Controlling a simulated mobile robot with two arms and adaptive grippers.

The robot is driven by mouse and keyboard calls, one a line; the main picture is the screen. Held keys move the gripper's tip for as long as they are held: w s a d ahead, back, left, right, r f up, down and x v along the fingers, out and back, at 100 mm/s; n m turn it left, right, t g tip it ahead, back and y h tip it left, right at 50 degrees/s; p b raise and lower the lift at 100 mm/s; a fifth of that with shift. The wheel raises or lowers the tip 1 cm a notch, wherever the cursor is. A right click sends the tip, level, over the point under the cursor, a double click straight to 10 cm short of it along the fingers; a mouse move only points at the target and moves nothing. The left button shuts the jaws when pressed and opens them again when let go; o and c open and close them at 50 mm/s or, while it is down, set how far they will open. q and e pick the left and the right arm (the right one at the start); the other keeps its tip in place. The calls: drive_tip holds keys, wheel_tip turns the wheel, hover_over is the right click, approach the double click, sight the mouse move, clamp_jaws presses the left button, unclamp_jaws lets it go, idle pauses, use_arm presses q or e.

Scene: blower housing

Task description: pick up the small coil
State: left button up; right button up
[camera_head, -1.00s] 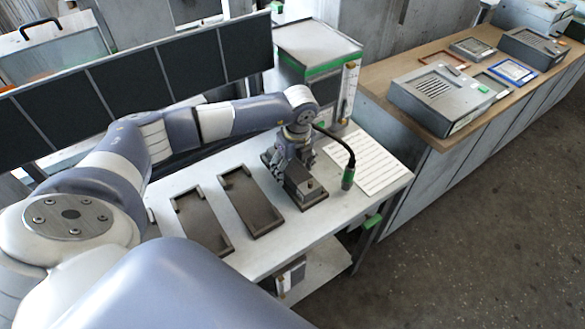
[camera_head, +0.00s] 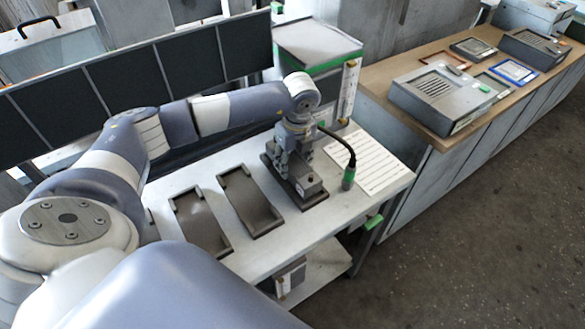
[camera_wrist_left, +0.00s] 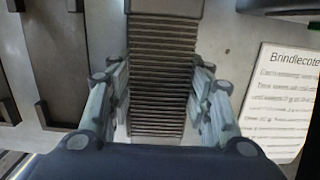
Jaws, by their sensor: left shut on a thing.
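My left gripper (camera_head: 290,172) is over the dark block-like fixture (camera_head: 312,195) at the right of the white table. In the left wrist view its two fingers (camera_wrist_left: 160,88) are shut on the sides of a dark ribbed thing, which looks like the small coil (camera_wrist_left: 161,70). My right gripper is not in view.
Two empty dark trays (camera_head: 202,222) and (camera_head: 250,203) lie left of the fixture. A printed sheet (camera_head: 372,163) and a black cable with a green-banded end (camera_head: 348,178) are to its right. A green-trimmed cabinet (camera_head: 318,45) and dark panels stand behind.

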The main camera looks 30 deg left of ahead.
use_arm(q)
drive_tip(key=s+d+b, duration=0.1)
drive_tip(key=s+d, duration=0.2)
drive_tip(key=s, duration=0.1)
drive_tip(key=s+d+r+b, duration=0.1)
drive_tip(key=s+d+b, duration=0.1)
drive_tip(key=s, duration=0.2)
drive_tip(key=s+d+r+b, duration=0.1)
drive_tip(key=s+d, duration=0.2)
drive_tip(key=s, duration=0.1)
drive_tip(key=shift+s+d+r, duration=0.2)
drive_tip(key=shift+d+r, duration=0.05)
drive_tip(key=shift+d, duration=0.05)
drive_tip(key=shift+s+d+r, duration=0.1)
drive_tip(key=shift+s+d, duration=0.05)
drive_tip(key=shift+s, duration=0.05)
drive_tip(key=shift+s+d+r, duration=0.1)
drive_tip(key=shift+s+r, duration=0.05)
drive_tip(key=shift+r, duration=0.1)
drive_tip(key=shift+r+p, duration=0.95)
drive_tip(key=shift+r, duration=0.8)
